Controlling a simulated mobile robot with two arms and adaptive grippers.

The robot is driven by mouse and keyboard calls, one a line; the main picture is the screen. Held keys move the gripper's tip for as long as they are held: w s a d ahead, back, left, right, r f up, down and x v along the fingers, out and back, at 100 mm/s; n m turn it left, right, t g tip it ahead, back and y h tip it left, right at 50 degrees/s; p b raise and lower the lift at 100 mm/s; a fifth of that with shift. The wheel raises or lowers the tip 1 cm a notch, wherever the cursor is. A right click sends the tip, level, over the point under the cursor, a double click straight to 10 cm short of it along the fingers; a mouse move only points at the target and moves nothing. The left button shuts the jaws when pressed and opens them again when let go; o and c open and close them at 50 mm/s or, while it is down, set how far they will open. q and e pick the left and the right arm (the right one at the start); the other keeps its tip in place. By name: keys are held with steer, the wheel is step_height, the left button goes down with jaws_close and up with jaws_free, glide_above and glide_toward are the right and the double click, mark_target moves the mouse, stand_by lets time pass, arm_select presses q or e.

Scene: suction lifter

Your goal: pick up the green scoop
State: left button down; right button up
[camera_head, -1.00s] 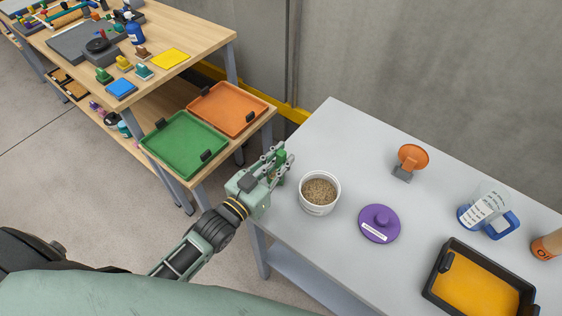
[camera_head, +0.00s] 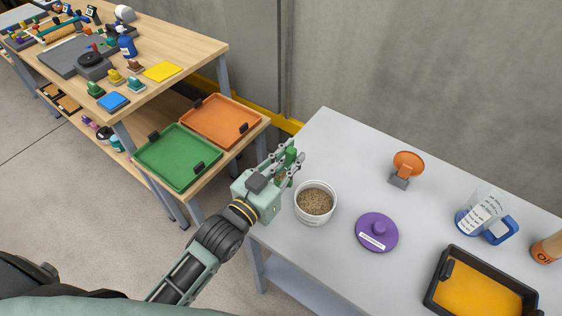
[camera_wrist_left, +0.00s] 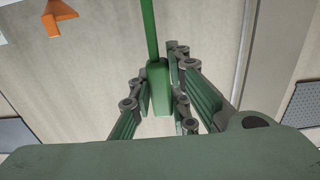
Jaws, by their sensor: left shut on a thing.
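The green scoop (camera_head: 290,157) is between the fingers of my left gripper (camera_head: 286,166) at the left end of the grey table, beside the white tub. In the left wrist view the scoop's green handle (camera_wrist_left: 159,85) stands between the fingers of the left gripper (camera_wrist_left: 160,90), which are shut on it. The handle's thin shaft runs up out of the top of that view. The scoop's far end is hidden or out of view. My right gripper is not clearly in view.
A white tub (camera_head: 315,203) of brown grains stands just right of my left gripper. A purple lid (camera_head: 377,233), an orange funnel-like piece on a stand (camera_head: 407,165), a measuring jug (camera_head: 484,215) and a black-rimmed tray (camera_head: 445,262) are further right. A wooden workbench (camera_head: 205,52) stands at left.

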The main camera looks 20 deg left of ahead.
arm_select(q)
steer(key=d+r+b, duration=0.1)
steer(key=d+r, duration=0.3)
steer(key=d, duration=0.3)
steer(key=shift+w+d+r, duration=0.15)
steer(key=shift+d+r, duration=0.2)
arm_select(e)
steer(key=shift+d+f, duration=0.2)
steer(key=shift+f, duration=0.65)
arm_select(q)
steer(key=shift+d+r, duration=0.1)
steer(key=shift+b, duration=0.3)
arm_select(e)
steer(key=shift+a+f+b, duration=0.15)
steer(key=shift+f+b, duration=0.35)
steer(key=shift+c, duration=1)
arm_select(q)
steer(key=s+a+n+y, duration=0.2)
steer(key=s+a+y, duration=0.1)
steer(key=a, duration=0.5)
steer(key=s+a+n+t+y, duration=0.1)
steer(key=s+a+n+y, duration=0.1)
steer(key=a, duration=0.6)
steer(key=shift+s+y, duration=0.55)
steer(key=shift+y, duration=0.05)
arm_select(e)
steer(key=shift+s, duration=0.1)
steer(key=shift+c, duration=0.2)
